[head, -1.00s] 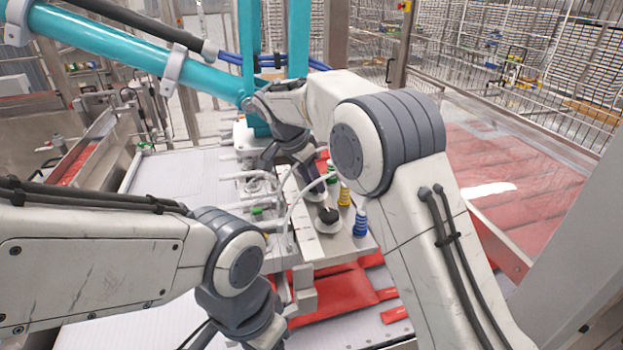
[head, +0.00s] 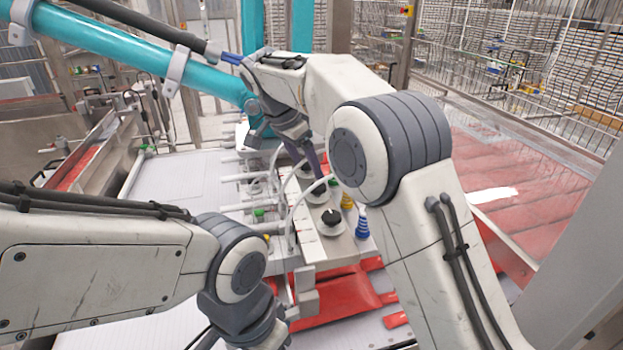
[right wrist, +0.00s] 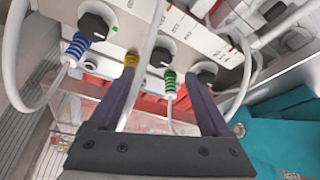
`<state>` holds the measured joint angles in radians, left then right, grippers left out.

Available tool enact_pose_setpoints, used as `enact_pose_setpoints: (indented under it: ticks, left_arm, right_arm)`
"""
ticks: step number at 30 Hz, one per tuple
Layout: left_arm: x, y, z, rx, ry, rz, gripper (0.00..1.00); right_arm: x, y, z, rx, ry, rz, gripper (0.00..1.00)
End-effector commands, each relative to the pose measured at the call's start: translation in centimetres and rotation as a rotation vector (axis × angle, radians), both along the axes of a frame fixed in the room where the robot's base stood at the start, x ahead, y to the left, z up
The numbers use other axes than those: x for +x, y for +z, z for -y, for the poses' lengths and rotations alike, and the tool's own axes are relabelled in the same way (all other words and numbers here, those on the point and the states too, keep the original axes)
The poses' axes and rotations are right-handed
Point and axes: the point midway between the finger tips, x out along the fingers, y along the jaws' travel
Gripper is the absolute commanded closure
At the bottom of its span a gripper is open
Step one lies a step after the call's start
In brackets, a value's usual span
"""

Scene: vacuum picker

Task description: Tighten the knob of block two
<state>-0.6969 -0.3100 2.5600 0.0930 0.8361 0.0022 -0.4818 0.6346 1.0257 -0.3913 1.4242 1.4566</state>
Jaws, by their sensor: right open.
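A long metal block bar (head: 333,243) carries a row of black knobs with hoses and coloured coil fittings. The near knob (head: 331,217) has a white line on top. In the right wrist view one knob (right wrist: 97,22) sits beside the blue fitting (right wrist: 76,46), a middle knob (right wrist: 163,55) lies between yellow and green fittings, and another knob (right wrist: 207,72) is beyond the green one. Which is block two I cannot tell. My right gripper (right wrist: 160,76) is open and empty, its fingers apart on either side below the middle knob.
White hoses (head: 297,205) arch over the bar, and one (right wrist: 146,60) runs up between my right fingers. A teal frame (head: 280,75) stands behind. Red packs (head: 340,298) lie below the bar. A white conveyor surface (head: 180,185) is at left.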

Motion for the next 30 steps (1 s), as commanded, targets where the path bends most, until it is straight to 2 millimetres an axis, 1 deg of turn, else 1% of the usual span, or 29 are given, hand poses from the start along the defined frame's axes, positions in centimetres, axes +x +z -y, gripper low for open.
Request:
enact_pose_setpoints:
  ticks: [1,4,6,9,19,22,23,26,29,30]
  left_arm:
    - [0.0,-0.1,0.0,0.000,0.000,0.000,0.48]
    - [0.0,0.0,0.0,0.000,0.000,0.000,0.48]
    - [0.0,0.0,0.0,0.000,0.000,0.000,0.48]
    - [0.0,0.0,0.0,0.000,0.000,0.000,0.48]
    - [0.0,0.0,0.0,0.000,0.000,0.000,0.48]
    - [0.0,0.0,0.0,0.000,0.000,0.000,0.48]
    - [0.0,-0.1,0.0,0.000,0.000,0.000,0.48]
    - [0.0,-0.3,0.0,0.000,0.000,0.000,0.48]
    - [0.0,-0.6,0.0,0.000,0.000,0.000,0.48]
    - [0.0,-0.7,0.0,0.000,0.000,0.000,0.48]
  right_arm:
    - [-0.1,0.9,-0.4,0.002,0.002,0.004,0.19]
    - [-0.5,2.4,-0.8,0.002,0.001,0.002,0.19]
    - [-0.7,3.2,-1.1,0.001,0.002,0.001,0.19]
    - [-0.9,3.8,-1.3,0.000,0.001,0.000,0.19]
    - [-1.0,4.0,-1.3,0.000,0.001,0.000,0.19]
    - [-1.4,3.9,-1.4,0.000,0.025,-0.010,0.19]
    - [-1.7,3.8,-1.5,0.000,0.045,-0.019,0.19]
    - [-3.5,3.4,-1.9,0.006,0.159,-0.062,0.19]
    - [-6.6,2.4,-2.5,0.016,0.339,-0.125,0.19]
    - [-8.1,1.9,-2.7,0.021,0.418,-0.152,0.19]
